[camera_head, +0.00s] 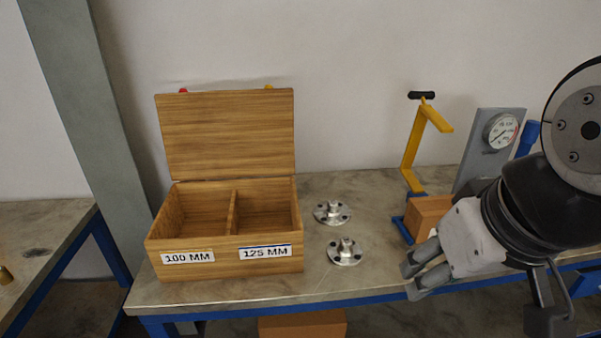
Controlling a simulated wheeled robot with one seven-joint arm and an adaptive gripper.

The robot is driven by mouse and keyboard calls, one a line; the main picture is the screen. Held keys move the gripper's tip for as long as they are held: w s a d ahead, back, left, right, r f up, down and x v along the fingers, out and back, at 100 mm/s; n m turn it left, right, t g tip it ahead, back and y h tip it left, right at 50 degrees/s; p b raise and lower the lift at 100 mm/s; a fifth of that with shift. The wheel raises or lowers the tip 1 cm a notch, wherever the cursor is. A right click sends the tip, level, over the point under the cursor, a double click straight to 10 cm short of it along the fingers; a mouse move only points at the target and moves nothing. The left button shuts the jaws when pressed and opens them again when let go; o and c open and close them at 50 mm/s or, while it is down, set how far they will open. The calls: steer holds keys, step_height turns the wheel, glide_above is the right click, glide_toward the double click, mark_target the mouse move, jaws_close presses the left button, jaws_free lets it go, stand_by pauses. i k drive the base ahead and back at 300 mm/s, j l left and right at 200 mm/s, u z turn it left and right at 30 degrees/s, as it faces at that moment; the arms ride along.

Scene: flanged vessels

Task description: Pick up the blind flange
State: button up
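Two round metal flanges with bolt holes and a raised centre lie flat on the bench. The farther flange (332,212) is right of the wooden box, and the nearer flange (344,252) is just in front of it. I cannot tell which one is the blind flange. My gripper (409,279) is right of the nearer flange and apart from it, pointing left. Its two grey fingers are spread with a gap between them, and nothing shows in the gap.
An open wooden box (224,255) has two empty-looking compartments, labelled 100 MM at left and 125 MM at right. A yellow stand (412,150), a brown block (428,212) and a gauge panel (490,145) stand at the right. The bench (370,185) is clear around the flanges.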

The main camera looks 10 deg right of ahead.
mark_target(331, 213)
steer(key=i, duration=0.95)
